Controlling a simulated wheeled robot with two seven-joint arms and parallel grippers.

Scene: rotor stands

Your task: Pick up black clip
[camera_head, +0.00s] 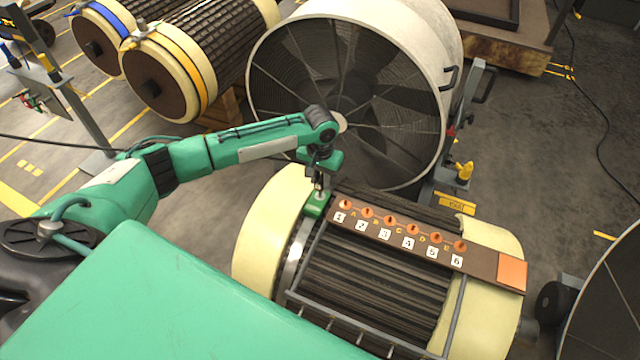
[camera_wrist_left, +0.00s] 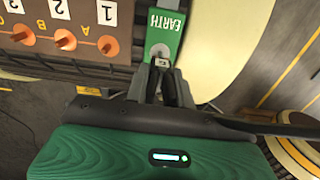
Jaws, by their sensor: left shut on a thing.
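My left gripper (camera_head: 319,184) reaches down over the green EARTH plate (camera_head: 317,205) at the left end of the terminal board. In the left wrist view, the same gripper (camera_wrist_left: 166,75) has its dark fingers close together at the edge of the EARTH plate (camera_wrist_left: 165,22). It is shut on the small black clip (camera_wrist_left: 161,62), which is mostly hidden between the fingers. The clip is at the round metal spot on the plate; I cannot tell whether it touches it. My right gripper is not in view.
The brown terminal board (camera_head: 484,258) with numbered orange terminals lies across the ribbed rotor (camera_head: 370,280). A large fan drum (camera_head: 415,60) stands close behind. More rotors (camera_head: 180,75) lie at the back left. Grey floor (camera_head: 545,150) is open at the right.

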